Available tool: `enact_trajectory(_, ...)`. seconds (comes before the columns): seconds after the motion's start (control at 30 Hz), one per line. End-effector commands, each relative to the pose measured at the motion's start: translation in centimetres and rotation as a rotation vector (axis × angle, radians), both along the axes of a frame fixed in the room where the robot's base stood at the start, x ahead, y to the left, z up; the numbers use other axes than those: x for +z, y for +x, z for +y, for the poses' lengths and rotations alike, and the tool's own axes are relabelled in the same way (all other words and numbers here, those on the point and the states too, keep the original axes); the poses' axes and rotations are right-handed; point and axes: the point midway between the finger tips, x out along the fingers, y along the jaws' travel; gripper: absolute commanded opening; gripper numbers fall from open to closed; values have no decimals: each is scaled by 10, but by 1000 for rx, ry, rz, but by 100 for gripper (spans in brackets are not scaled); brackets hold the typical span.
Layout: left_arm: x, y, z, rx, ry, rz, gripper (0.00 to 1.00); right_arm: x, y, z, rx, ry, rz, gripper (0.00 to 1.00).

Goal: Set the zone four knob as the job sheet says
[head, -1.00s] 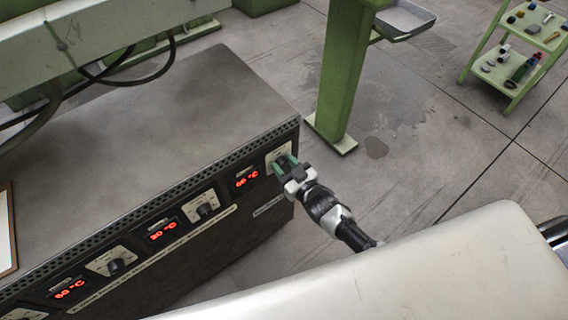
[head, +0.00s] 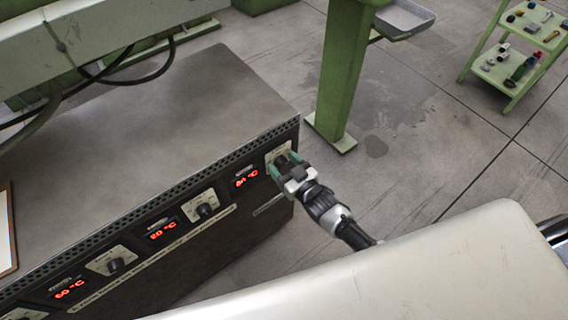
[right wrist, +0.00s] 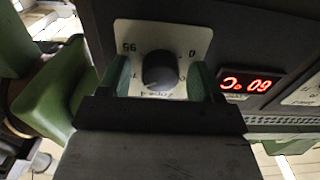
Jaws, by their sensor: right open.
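The zone four knob (right wrist: 160,70) is a round black knob on a pale dial plate (right wrist: 200,39), seen upside down in the right wrist view. The plate reads "Zone 4", with 0 and 95 visible. My right gripper (head: 284,164) is open at the cabinet's right end. Its green fingers (right wrist: 158,80) stand either side of the knob, with gaps. A board with white paper (head: 6,230), perhaps the job sheet, is cut off at left; no writing shows. My left gripper is out of view.
Other knobs (head: 204,210) and (head: 115,267) sit along the same cabinet front (head: 235,240), with red displays between them. A green post (head: 343,75) stands behind the cabinet. A green trolley (head: 515,55) with small items stands far right. Floor between is clear.

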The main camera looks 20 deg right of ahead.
Motion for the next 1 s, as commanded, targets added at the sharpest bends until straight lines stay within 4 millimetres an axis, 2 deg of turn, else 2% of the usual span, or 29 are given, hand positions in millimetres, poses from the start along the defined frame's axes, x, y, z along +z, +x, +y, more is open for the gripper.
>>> enact_trajectory(0.17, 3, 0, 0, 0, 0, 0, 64, -1, -18, -6, -1, -1, 3, 65)
enact_trajectory(0.4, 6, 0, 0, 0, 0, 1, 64, -1, -64, -24, 0, -2, 5, 65)
enact_trajectory(0.6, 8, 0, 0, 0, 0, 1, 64, -1, -92, -34, -1, -1, 3, 65)
enact_trajectory(0.77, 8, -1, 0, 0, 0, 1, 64, 0, -101, -37, 0, 0, 1, 65)
enact_trajectory(1.0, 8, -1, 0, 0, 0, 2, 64, 0, -101, -37, -1, 0, 1, 65)
